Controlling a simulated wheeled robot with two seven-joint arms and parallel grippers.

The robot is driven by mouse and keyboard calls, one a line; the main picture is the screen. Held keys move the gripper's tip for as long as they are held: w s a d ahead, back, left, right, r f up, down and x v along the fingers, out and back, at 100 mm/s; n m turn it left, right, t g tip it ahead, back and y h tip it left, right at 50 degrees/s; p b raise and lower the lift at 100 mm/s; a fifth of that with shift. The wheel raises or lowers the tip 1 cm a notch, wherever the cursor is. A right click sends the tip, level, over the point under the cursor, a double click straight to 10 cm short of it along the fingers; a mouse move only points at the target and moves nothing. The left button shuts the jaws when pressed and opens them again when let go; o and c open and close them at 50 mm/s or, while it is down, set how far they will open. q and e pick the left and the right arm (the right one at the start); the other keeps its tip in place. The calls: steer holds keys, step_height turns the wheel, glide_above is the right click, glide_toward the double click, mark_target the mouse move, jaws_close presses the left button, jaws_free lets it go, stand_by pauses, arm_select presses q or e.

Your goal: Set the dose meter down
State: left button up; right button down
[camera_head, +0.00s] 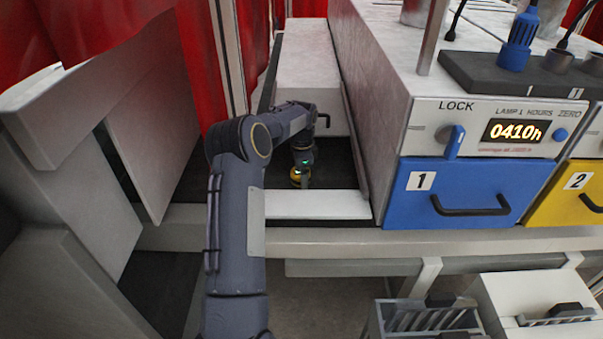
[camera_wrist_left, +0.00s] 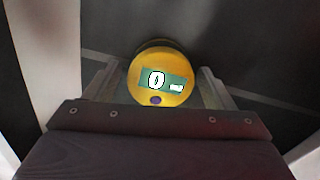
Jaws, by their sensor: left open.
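The dose meter (camera_wrist_left: 162,65) is a round yellow puck with a green display and a small purple button. In the head view its yellow edge (camera_head: 295,177) shows low in the dark recess, at the end of my left arm. My left gripper (camera_wrist_left: 158,82) is open, with one finger on each side of the meter. Visible gaps separate the fingers from the meter. In the head view the gripper (camera_head: 299,173) points down and its fingers are too small to make out. The meter appears to rest on the dark surface; its underside is hidden. My right gripper is not in view.
A pale strip (camera_head: 318,205) lies in front of the recess and a grey box (camera_head: 308,65) stands behind it. The machine with the blue drawer (camera_head: 455,190) and lamp display (camera_head: 516,131) walls the right side. Red curtains (camera_head: 205,60) and grey panels (camera_head: 150,120) stand left.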

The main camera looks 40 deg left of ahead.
arm_select(q)
steer(key=shift+r, duration=0.1)
step_height(320, 180, up, 12)
steer(key=s+d+r+n+t, duration=0.2)
steer(key=s+d+r, duration=0.4)
steer(key=d+r, duration=0.25)
steer(key=s+d+r+n+t+h, duration=0.1)
steer(key=s+d+r+n, duration=0.1)
steer(key=s+d, duration=0.65)
steer(key=s+d+f+n+t+h, duration=0.1)
steer(key=s+d+f+n, duration=0.1)
steer(key=s+d+f, duration=0.1)
steer(key=s+d+f+n+h, duration=0.1)
steer(key=s+d+f, duration=0.2)
steer(key=s+d, duration=0.2)
steer(key=s+d+f+n+t, duration=0.1)
steer(key=s+d+f+n, duration=0.1)
steer(key=s, duration=0.7)
steer(key=shift+s+d+f+n+t+h+b, duration=0.15)
steer(key=shift+d+f+n+t+h+b, duration=0.3)
steer(key=shift+d, duration=0.6)
steer(key=shift+f, duration=0.1)
